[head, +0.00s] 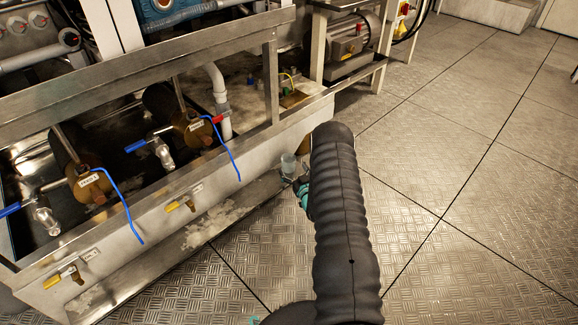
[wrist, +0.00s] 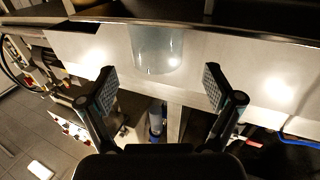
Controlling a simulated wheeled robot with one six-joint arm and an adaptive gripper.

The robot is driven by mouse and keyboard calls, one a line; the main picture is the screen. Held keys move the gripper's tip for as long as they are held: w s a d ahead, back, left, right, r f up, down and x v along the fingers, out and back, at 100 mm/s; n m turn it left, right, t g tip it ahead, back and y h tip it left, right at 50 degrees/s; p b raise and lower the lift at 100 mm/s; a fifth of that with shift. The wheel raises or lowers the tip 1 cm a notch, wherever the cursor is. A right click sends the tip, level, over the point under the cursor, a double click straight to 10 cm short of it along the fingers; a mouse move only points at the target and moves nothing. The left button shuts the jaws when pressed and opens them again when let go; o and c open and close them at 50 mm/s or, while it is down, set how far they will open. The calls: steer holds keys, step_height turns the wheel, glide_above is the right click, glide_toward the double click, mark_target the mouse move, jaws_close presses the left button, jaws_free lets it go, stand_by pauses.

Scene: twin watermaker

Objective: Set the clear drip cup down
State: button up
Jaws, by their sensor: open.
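The clear drip cup (head: 288,164) shows small in the head view, by the right end of the steel ledge below the tank front. In the wrist view the clear drip cup (wrist: 157,48) is a pale bluish, see-through shape against the light panel. My gripper (wrist: 160,76) is open, with its two pads spread to either side of the cup's line and visible gaps between them and the cup. In the head view my dark arm hides most of the gripper, and only a bit of it shows beside the cup. The cup's base contact is too small to tell.
The steel ledge (head: 215,222) runs along the foot of the tank front (head: 140,238). Blue tubes (head: 226,152) hang over the tank's rim, and yellow-handled valves (head: 180,204) stick out of its front. The patterned metal floor (head: 480,235) to the right is clear.

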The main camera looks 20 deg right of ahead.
mark_target(291, 165)
steer(key=shift+w+d+f+b, duration=0.15)
steer(key=shift+w+b, duration=0.05)
steer(key=shift+w, duration=1.3)
steer(key=shift+w+d+f+b, duration=0.15)
steer(key=shift+w+b, duration=0.05)
steer(key=shift+w, duration=1.25)
steer(key=c, duration=1.2)
